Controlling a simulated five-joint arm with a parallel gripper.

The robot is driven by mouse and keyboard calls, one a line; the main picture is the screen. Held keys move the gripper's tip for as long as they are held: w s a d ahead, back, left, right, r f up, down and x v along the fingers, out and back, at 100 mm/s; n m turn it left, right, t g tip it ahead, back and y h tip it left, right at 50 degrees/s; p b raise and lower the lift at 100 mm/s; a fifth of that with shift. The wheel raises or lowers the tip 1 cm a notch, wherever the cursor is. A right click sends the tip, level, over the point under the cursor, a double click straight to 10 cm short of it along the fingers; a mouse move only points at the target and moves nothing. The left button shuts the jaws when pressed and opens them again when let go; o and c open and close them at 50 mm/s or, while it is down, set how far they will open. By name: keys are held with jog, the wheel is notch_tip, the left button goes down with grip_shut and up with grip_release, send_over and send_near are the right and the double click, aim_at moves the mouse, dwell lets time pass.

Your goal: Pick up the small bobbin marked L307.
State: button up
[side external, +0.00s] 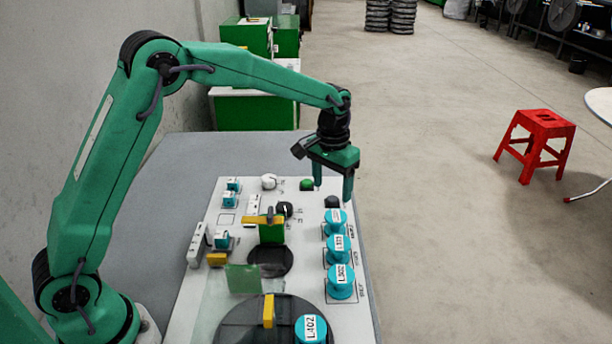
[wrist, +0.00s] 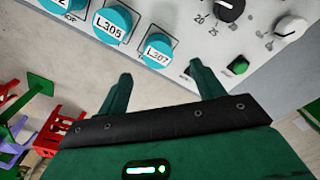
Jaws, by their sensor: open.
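The small teal bobbin marked L307 (wrist: 157,53) stands on the light panel in the wrist view, in a row with a bobbin marked L305 (wrist: 111,22) and another at the top left. L307 is the one nearest my gripper (wrist: 162,74). Its position in that row matches the far bobbin (side external: 336,220) in the side view, whose label is too small to read. My gripper (side external: 333,194) is open and empty, above the panel's far end, just beyond this bobbin. In the wrist view L307 appears ahead of the gap between the fingertips. No contact shows.
Two more bobbins (side external: 340,272) stand nearer the camera in the same row. A bobbin marked L402 (side external: 311,329) is by a large dark disc. Left of the row are knobs, a green button (side external: 307,185) and an upright green plate (side external: 271,232). A red stool (side external: 537,140) stands on the floor.

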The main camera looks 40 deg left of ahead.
aim_at(336, 215)
jog(key=shift+w+d+f, duration=0.2)
jog(key=shift+w+f, duration=0.2)
jog(key=shift+f, duration=0.35)
jog(key=shift+w+d+f, duration=0.15)
jog(key=shift+w+f, duration=0.2)
jog(key=shift+f, duration=0.35)
jog(key=shift+f, duration=0.15)
jog(key=shift+f, duration=1.15)
jog(key=shift+f, duration=0.15)
jog(key=shift+f, duration=2.45)
jog(key=shift+c, duration=0.5)
jog(key=c, duration=0.8)
